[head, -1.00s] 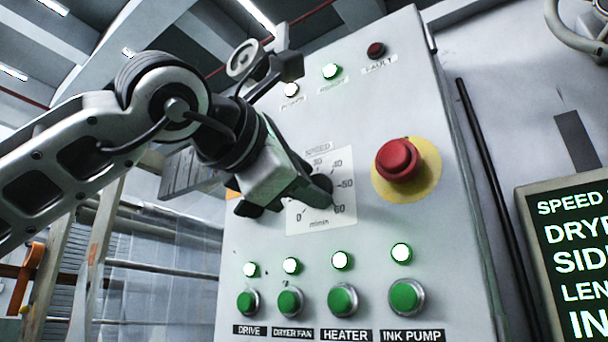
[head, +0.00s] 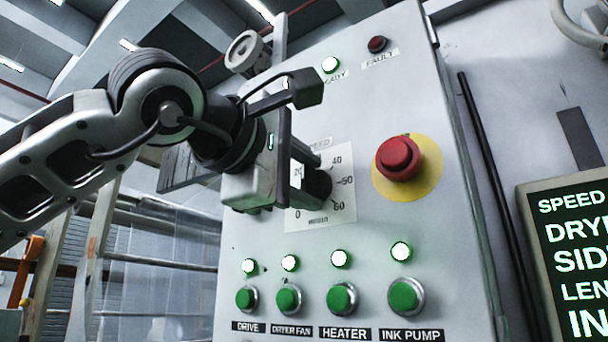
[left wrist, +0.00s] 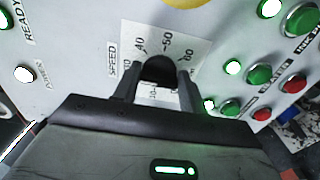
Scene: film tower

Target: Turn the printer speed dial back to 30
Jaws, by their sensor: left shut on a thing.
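The speed dial is a black knob (head: 318,184) on a white scale plate (head: 342,208) on the grey control panel. In the head view 20, 40, 50 and 60 can be read, and my gripper hides part of the scale. My left gripper (head: 308,180) is shut on the knob. In the left wrist view the knob (left wrist: 158,70) sits between the two fingers, with 40, 50 and 60 beyond it. The knob's pointer is hidden, so I cannot tell its setting. My right gripper is not in view.
A red emergency button (head: 398,157) on a yellow disc is right of the dial. Several green buttons (head: 341,299) with lit lamps are below. A display screen (head: 570,260) starting with SPEED stands at the right, its figures cut off.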

